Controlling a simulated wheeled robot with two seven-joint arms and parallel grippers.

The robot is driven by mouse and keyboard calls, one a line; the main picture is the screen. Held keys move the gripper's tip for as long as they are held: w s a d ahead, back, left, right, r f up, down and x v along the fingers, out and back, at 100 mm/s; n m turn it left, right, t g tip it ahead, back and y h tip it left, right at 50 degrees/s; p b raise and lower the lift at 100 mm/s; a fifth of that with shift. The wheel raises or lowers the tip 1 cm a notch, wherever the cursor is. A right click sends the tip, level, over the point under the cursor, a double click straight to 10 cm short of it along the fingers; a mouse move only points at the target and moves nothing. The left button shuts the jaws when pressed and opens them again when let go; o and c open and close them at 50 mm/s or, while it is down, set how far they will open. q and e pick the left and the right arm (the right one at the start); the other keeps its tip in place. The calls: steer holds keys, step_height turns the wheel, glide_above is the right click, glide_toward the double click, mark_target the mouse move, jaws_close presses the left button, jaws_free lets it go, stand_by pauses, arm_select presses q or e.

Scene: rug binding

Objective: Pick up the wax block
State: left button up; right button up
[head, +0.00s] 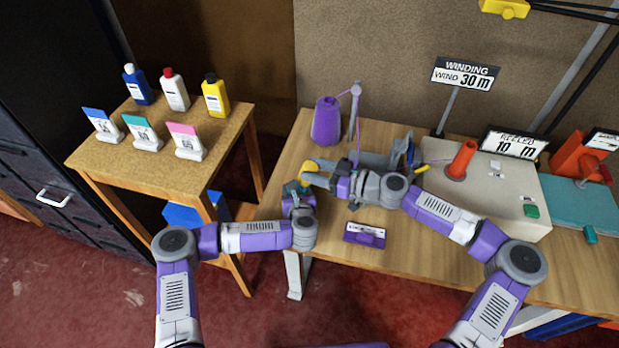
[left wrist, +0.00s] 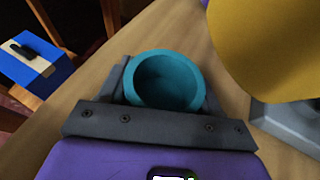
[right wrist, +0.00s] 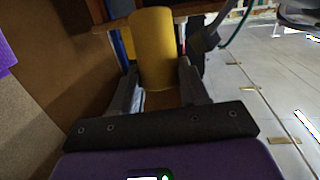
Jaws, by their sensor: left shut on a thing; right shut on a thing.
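No wax block can be told for sure by its look. A yellow rounded piece (head: 311,166) is at the tip of my right gripper (head: 325,171), over the table's left part. In the right wrist view the yellow piece (right wrist: 153,50) stands between the fingers, which are shut on it. My left gripper (head: 301,190) is just in front of it, near the table's left edge. In the left wrist view it is shut on a teal round cup-like piece (left wrist: 165,80) with a hollow top. A large yellow surface (left wrist: 270,45) is close beside that piece on the right.
A purple thread cone (head: 327,122) stands behind the grippers. A cream box (head: 490,195) with an orange cone (head: 461,160) is on the right. A purple label (head: 365,234) lies at the front. A side table (head: 170,170) with bottles and cards stands left, across a gap.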

steer(key=s+d+g+h, duration=0.1)
steer(key=s+d, duration=0.3)
steer(key=d, duration=0.5)
steer(key=s+d+r+h, duration=0.1)
steer(key=s+d+h, duration=0.1)
steer(key=s+d, duration=0.3)
steer(key=shift+s+d+r+g, duration=0.15)
steer(key=shift+d+r+g, duration=0.2)
steer(key=shift+d, duration=1.9)
steer(key=shift+f, duration=0.1)
arm_select(q)
steer(key=o, duration=1.2)
steer(key=v, duration=1.2)
steer(key=shift+s, duration=0.1)
